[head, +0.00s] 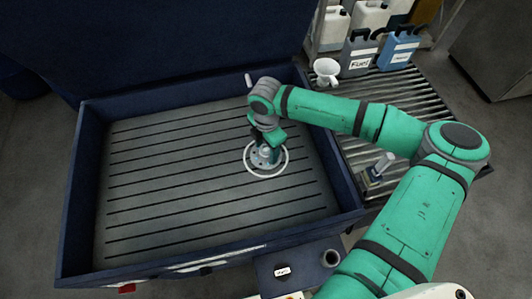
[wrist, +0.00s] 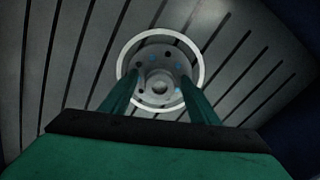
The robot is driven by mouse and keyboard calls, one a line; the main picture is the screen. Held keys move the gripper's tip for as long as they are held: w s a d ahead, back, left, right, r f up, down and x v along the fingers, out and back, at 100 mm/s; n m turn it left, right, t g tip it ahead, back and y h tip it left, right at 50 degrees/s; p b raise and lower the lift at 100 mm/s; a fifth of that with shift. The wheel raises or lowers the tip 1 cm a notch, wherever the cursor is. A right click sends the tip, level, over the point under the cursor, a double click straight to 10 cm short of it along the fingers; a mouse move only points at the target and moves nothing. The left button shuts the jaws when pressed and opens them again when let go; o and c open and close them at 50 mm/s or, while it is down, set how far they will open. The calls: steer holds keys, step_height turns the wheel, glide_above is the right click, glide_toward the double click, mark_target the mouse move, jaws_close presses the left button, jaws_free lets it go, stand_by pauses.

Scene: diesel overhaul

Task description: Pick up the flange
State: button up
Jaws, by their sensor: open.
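The flange (head: 260,160) is a grey metal disc with bolt holes and a raised hub. It lies on the slatted floor of the blue tray (head: 75,215), right of the middle, inside a white ring (head: 284,168). In the wrist view the flange (wrist: 160,72) shows its round hub and several holes, some bluish, with the white ring (wrist: 199,62) around it. My gripper (wrist: 160,96) is open, with its two green fingers on either side of the flange's hub in the picture. I cannot tell whether the fingers touch it. In the head view my arm's end partly covers the flange.
The tray's raised walls stand around the work area, and its left floor is bare. Right of it a roller table (head: 350,150) holds a white funnel (head: 326,71), a fuel can (head: 359,54), a blue can (head: 398,50) and a small metal part (head: 376,171).

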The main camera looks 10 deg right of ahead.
steer(key=shift+c, duration=0.2)
jaws_close()
steer(key=shift+r, duration=0.1)
